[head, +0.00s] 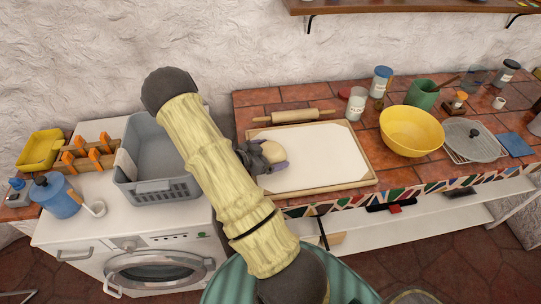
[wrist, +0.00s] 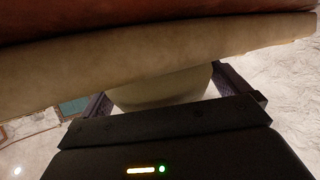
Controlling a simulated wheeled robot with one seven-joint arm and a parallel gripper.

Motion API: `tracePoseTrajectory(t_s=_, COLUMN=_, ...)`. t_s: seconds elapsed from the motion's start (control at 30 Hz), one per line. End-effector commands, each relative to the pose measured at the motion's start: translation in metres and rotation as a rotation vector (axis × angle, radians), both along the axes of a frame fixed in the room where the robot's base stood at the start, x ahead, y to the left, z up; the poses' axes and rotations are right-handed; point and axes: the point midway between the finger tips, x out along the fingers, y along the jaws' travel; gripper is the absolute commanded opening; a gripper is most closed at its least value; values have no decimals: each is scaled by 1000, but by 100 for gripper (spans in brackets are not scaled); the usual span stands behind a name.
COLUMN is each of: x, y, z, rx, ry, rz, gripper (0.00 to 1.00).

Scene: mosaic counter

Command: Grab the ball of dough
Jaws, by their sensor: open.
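The ball of dough (head: 273,152) is a pale, rounded lump at the left side of the white board, partly hidden by my gripper. In the wrist view the pale dough (wrist: 165,90) shows between my two dark fingers, its upper part cut off by a beige edge. My gripper (head: 270,156) is open, low over the left part of the board, with its fingers on either side of the dough. I cannot tell whether either finger touches it.
The wood-edged white board (head: 325,160) lies on the tiled counter. A rolling pin (head: 298,117) lies behind it. A yellow bowl (head: 411,131) and a jar (head: 356,104) stand to the right. A grey basket (head: 155,160) sits left on the washing machine. The board's right part is clear.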

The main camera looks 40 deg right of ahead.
Motion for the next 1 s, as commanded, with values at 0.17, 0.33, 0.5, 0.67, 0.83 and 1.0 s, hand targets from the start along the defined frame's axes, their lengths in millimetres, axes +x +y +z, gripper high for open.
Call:
tracePoseTrajectory(t_s=0.17, x=0, y=0, z=0, rx=0, ry=0, rz=0, gripper=88)
tracePoseTrajectory(t_s=0.33, x=0, y=0, z=0, rx=0, ry=0, rz=0, gripper=56)
tracePoseTrajectory(t_s=0.5, x=0, y=0, z=1, rx=-1, ry=-1, rz=0, gripper=56)
tracePoseTrajectory(t_s=0.67, x=0, y=0, z=4, rx=-1, ry=-2, rz=-1, gripper=56)
tracePoseTrajectory(t_s=0.83, x=0, y=0, z=20, rx=-2, ry=-4, rz=-2, gripper=56)
tracePoseTrajectory(t_s=1.0, x=1, y=0, z=47, rx=-2, ry=-7, rz=-1, gripper=56)
